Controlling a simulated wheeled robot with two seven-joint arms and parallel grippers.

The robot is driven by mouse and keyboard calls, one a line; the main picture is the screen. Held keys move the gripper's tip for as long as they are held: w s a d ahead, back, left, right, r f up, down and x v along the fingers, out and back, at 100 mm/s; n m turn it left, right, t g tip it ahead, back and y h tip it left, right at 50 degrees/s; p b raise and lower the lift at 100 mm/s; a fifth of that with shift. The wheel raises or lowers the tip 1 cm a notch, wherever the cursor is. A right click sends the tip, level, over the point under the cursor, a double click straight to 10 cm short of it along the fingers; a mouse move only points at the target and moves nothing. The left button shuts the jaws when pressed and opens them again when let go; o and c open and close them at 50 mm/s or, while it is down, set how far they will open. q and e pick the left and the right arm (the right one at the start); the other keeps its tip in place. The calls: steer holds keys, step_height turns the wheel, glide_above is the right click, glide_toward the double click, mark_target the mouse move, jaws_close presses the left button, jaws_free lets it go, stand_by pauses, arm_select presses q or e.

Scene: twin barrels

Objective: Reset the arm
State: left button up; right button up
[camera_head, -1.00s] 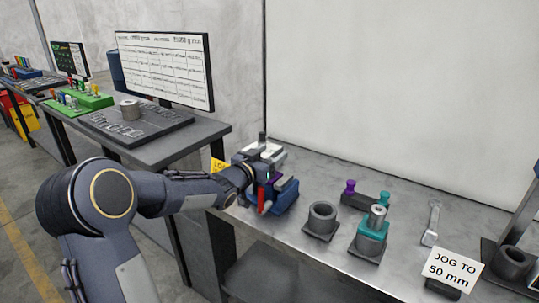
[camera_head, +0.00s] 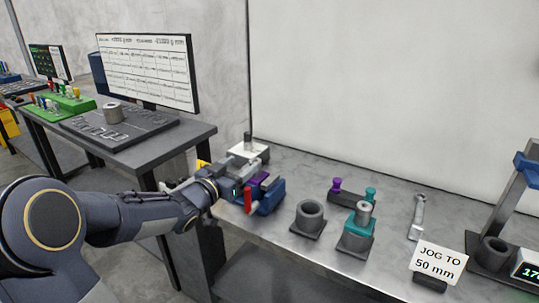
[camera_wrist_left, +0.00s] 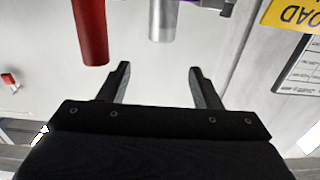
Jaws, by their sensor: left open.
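My left arm comes in from the left in the head view, and its gripper (camera_head: 232,178) is at the left end of the steel bench, beside a blue vise-like device (camera_head: 268,196) with a red handle (camera_head: 247,200). In the left wrist view the gripper (camera_wrist_left: 158,68) is open, with nothing between its two fingers. A red cylinder (camera_wrist_left: 91,35) and a metal cylinder (camera_wrist_left: 163,20) show beyond the fingertips, apart from them. My right arm and gripper are not in view.
A grey ring-shaped holder (camera_head: 309,217), a teal fixture (camera_head: 357,232), a wrench (camera_head: 418,215) and a "JOG TO 50 mm" sign (camera_head: 440,262) stand along the bench. A dark table (camera_head: 170,143) with a monitor (camera_head: 148,70) is behind my arm.

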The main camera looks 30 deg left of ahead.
arm_select(q)
steer(key=shift+r, duration=0.1)
steer(key=s+d+g+h+p, duration=0.1)
steer(key=s+d+g+p, duration=0.2)
steer(key=s+d, duration=0.3)
steer(key=s+d+f+n+g+p, duration=0.1)
steer(key=s+d+g+p, duration=0.2)
steer(key=s, duration=1.1)
steer(key=s+d+n+g+h+p, duration=0.1)
steer(key=s+d+g+p, duration=0.2)
steer(key=s+d+g, duration=0.3)
steer(key=s+d, duration=0.2)
steer(key=s, duration=0.2)
steer(key=shift+d+f+h+p, duration=0.15)
steer(key=shift+d+h+p, duration=0.15)
steer(key=shift+p, duration=0.1)
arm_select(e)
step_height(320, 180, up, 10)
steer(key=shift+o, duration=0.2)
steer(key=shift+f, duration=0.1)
